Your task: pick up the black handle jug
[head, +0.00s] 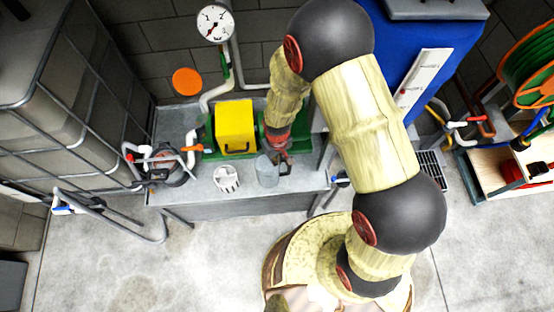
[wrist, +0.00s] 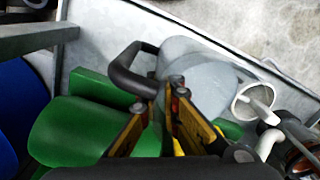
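The jug (head: 267,172) is a pale grey, see-through vessel at the front edge of the metal bench, below my gripper. Its black handle (head: 285,168) is on the right side. In the wrist view the grey jug body (wrist: 207,88) lies behind and right of my fingertips, and the black handle (wrist: 122,70) loops out to the left. My gripper (wrist: 160,96) has its yellow fingers apart, with the handle's lower end close to the fingertips. I cannot tell whether they touch. In the head view my gripper (head: 280,153) is just above the handle, partly hidden.
A white slotted basket (head: 227,179) stands left of the jug on the bench (head: 205,200). A yellow box (head: 235,127) and green base are behind. A pump (head: 170,165) with pipes is left, and a blue tank (head: 425,50) right.

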